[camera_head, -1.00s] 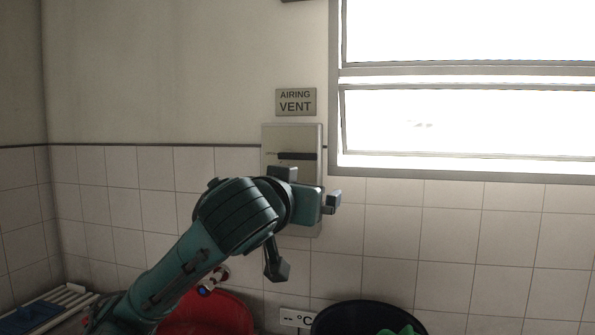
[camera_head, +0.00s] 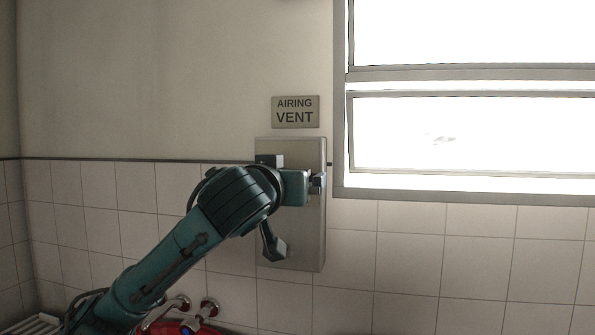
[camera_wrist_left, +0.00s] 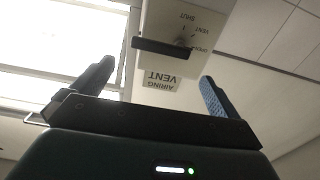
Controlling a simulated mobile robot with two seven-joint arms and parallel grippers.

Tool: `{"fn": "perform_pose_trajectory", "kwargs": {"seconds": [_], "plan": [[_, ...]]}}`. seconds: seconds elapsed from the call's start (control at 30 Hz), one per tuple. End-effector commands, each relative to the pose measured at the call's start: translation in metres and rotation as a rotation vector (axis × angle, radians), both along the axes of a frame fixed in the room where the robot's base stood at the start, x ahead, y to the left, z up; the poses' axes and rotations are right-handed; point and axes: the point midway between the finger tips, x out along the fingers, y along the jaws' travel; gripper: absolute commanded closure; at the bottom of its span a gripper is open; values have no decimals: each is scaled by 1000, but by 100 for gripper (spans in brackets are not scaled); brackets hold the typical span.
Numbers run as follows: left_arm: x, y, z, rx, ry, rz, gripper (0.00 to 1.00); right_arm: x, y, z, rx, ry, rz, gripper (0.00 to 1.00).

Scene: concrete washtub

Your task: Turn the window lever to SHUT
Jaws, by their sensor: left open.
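The window lever (camera_wrist_left: 160,47) is a dark bar on a light wall plate (camera_wrist_left: 215,5), upside down in the left wrist view. The bar runs from a round pivot toward the window side, roughly level. The labels SHUT, VENT and OPEN stand around the pivot; OPEN is on the side away from the bar. My left gripper (camera_wrist_left: 154,86) is open and empty, and the bar shows beyond its fingertips, between them in the picture. In the head view my left gripper (camera_head: 294,173) is in front of the wall plate (camera_head: 305,235) and hides the lever.
An AIRING VENT sign (camera_head: 295,112) is above the plate. A bright window (camera_head: 460,130) with a grey frame is to the right. A red tub (camera_head: 180,328) and taps (camera_head: 208,308) are low, below my arm. The tiled wall to the right is clear.

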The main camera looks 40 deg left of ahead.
Motion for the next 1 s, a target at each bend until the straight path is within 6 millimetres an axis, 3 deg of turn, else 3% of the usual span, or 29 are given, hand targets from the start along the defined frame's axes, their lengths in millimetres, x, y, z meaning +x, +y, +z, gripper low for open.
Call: {"fn": "perform_pose_trajectory", "kwargs": {"seconds": [0.2, 0.4, 0.83, 1.0], "plan": [[41, 24, 2, -1, 3, 3, 0, -4, -8, 3, -15, 25, -12, 64], [67, 37, 2, 0, 1, 1, 0, -6, -11, 2, -21, 43, -24, 64], [77, 42, 0, 1, 0, -1, 0, 1, -9, 6, -13, 34, -34, 64], [77, 42, 0, 1, 0, -1, 12, 1, -9, 6, -14, 35, -34, 64]]}}
